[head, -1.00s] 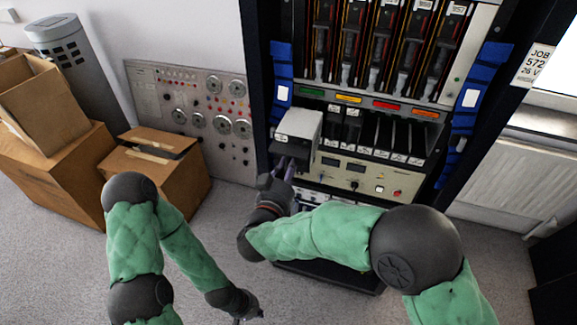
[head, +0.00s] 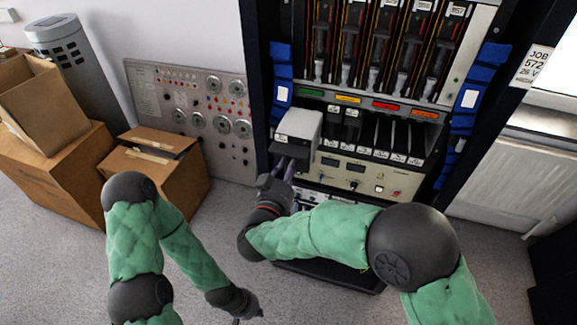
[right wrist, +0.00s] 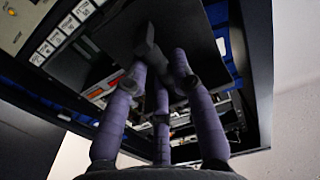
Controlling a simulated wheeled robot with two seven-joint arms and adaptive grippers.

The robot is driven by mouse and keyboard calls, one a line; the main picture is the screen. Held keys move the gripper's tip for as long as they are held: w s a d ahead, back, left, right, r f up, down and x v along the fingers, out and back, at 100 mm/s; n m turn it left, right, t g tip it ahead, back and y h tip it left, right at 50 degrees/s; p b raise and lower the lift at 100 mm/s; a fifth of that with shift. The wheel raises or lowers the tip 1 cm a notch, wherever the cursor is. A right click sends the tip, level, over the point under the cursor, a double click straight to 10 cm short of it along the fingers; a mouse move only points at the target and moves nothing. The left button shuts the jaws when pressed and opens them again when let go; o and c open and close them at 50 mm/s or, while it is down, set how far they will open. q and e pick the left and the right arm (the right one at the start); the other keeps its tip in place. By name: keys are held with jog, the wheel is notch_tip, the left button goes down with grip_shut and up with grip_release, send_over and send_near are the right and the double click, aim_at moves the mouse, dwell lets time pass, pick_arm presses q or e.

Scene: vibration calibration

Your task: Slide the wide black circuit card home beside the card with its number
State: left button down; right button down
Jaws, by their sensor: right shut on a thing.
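The wide card (head: 299,123) has a light grey top and a black front with a small white label. It sticks out of the left end of the card rack in the head view. My right gripper (head: 285,167) is shut on the handle below its front. In the right wrist view the card's black face (right wrist: 190,38) fills the top middle, with the gripper's purple fingers (right wrist: 160,85) around the handle. Narrow black cards with white labels (head: 381,154) stand to its right; their numbers are too small to read. My left gripper (head: 247,310) hangs low over the floor, its fingers barely visible.
A panel with dials, two small displays and knobs (head: 357,176) lies under the rack. Taller modules (head: 375,50) fill the bay above, over coloured tags. Blue strips (head: 282,90) line the cabinet's sides. Cardboard boxes (head: 155,170) and a dial panel (head: 200,113) stand left.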

jog(key=shift+w+r, duration=0.1)
jog(key=shift+w, duration=0.05)
jog(key=shift+x, duration=2.25)
jog(key=shift+w+d, duration=0.1)
jog(key=shift+w, duration=0.05)
jog(key=shift+x, duration=1.85)
jog(key=shift+w, duration=0.1)
jog(key=shift+b+x, duration=0.4)
jog(key=shift+x, duration=4.05)
jog(key=c, duration=1)
grip_release()
jog(key=shift+o, duration=0.2)
jog(key=shift+f, duration=0.35)
